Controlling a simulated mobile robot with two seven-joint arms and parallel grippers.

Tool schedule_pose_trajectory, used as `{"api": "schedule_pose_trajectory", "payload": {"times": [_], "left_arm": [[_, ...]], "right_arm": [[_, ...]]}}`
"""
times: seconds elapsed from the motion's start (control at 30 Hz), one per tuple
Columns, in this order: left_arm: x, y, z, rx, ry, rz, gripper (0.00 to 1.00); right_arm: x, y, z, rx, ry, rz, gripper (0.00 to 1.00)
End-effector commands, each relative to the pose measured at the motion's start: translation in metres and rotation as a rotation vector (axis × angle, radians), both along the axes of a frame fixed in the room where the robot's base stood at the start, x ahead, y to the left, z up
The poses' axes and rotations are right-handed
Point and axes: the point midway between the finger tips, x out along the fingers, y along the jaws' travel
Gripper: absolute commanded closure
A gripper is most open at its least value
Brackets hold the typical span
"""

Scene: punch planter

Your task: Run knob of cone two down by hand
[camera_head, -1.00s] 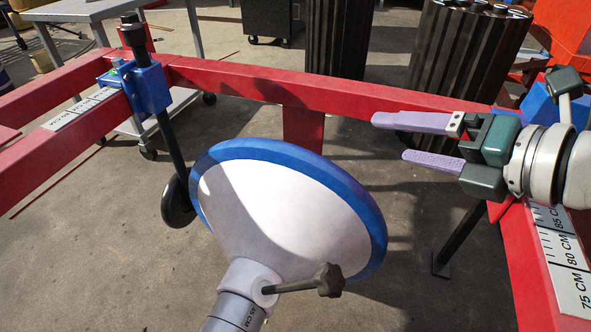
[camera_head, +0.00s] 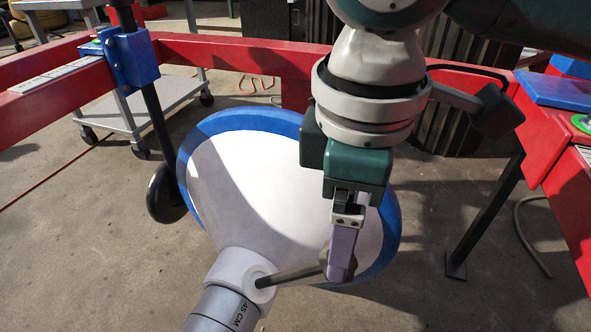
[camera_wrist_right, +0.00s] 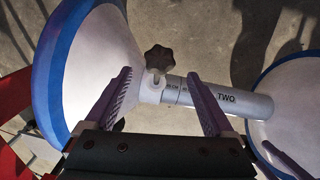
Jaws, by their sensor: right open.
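Cone two is a white cone with a blue rim (camera_head: 225,185) on a grey pole (camera_head: 222,308); the right wrist view shows the pole marked "TWO" (camera_wrist_right: 227,98). Its dark star knob (camera_wrist_right: 158,58) sits on a stem (camera_head: 290,277) at the cone's collar. In the head view the knob is mostly hidden behind my right gripper (camera_head: 340,270), which points down over it. In the wrist view the open purple fingers (camera_wrist_right: 158,76) stand either side of the knob's line, with the knob just ahead of their tips. I cannot tell whether they touch it. My left gripper is out of view.
Red frame beams (camera_head: 230,52) run behind the cone and along both sides. A blue clamp (camera_head: 131,58) holds a black post at the left. A cart (camera_head: 165,95) stands beyond it. Another white cone with a blue rim (camera_wrist_right: 292,95) is at the wrist view's right.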

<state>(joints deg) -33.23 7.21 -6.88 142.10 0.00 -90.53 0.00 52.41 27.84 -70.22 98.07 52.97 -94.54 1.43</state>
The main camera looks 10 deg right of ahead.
Motion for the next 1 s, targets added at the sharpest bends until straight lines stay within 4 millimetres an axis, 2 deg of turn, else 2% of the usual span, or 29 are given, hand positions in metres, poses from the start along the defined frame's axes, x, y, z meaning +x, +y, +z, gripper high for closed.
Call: {"api": "schedule_pose_trajectory", "payload": {"times": [0.03,0.23,0.4,0.67,1.0], "left_arm": [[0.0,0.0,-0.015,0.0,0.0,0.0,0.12],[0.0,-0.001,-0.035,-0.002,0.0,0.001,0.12],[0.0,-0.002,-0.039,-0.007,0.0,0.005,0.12],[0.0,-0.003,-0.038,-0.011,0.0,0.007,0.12],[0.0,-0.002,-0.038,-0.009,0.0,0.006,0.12]], "right_arm": [[0.001,-0.001,-0.018,-0.002,0.001,-0.001,0.12],[0.003,-0.003,-0.046,-0.002,-0.001,-0.001,0.12],[0.004,-0.003,-0.054,0.0,-0.002,0.0,0.12],[0.004,-0.003,-0.053,0.0,-0.002,0.0,0.13],[0.004,-0.003,-0.053,0.0,-0.002,0.0,0.51]]}}
